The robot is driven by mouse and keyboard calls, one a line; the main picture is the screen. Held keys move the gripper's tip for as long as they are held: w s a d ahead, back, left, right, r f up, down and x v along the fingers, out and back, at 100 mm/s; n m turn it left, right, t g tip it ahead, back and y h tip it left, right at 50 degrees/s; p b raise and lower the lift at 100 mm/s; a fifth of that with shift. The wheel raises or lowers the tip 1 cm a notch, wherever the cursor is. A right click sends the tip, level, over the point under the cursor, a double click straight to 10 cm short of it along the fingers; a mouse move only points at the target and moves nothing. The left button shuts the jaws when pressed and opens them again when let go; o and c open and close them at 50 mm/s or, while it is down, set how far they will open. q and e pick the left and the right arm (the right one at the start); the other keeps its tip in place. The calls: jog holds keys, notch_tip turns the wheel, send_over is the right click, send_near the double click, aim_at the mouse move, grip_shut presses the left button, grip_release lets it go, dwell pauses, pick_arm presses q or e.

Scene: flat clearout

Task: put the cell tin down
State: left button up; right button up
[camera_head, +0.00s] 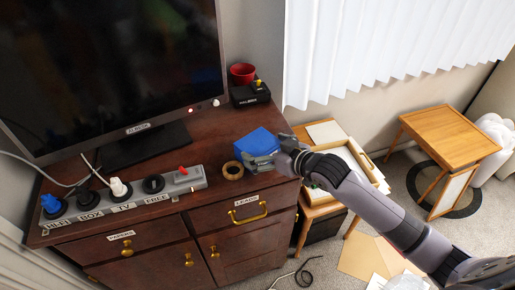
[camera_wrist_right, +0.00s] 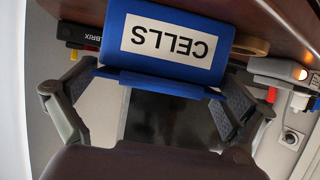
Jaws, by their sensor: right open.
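The cell tin (camera_head: 258,143) is a blue box on the dark wooden cabinet top, near its right front corner. In the right wrist view the tin (camera_wrist_right: 168,45) shows a white label reading CELLS, upside down. My right gripper (camera_head: 264,162) is at the tin's front right side. In the right wrist view my right gripper (camera_wrist_right: 155,88) has its fingers spread apart, with the tin just beyond and between them. I cannot tell whether a finger touches the tin. My left gripper is not in view.
A tape roll (camera_head: 232,170) lies close left of the tin. A power strip (camera_head: 130,198) with plugs runs along the front edge. A television (camera_head: 110,75) stands behind. A red cup (camera_head: 242,73) sits on a black box (camera_head: 250,94) at the back right.

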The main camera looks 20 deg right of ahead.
jog(key=shift+x, duration=1.05)
jog(key=shift+s, duration=0.1)
jog(key=shift+c, duration=0.6)
jog(key=c, duration=1.2)
jog(key=shift+r, duration=0.15)
jog(key=shift+c, duration=1.1)
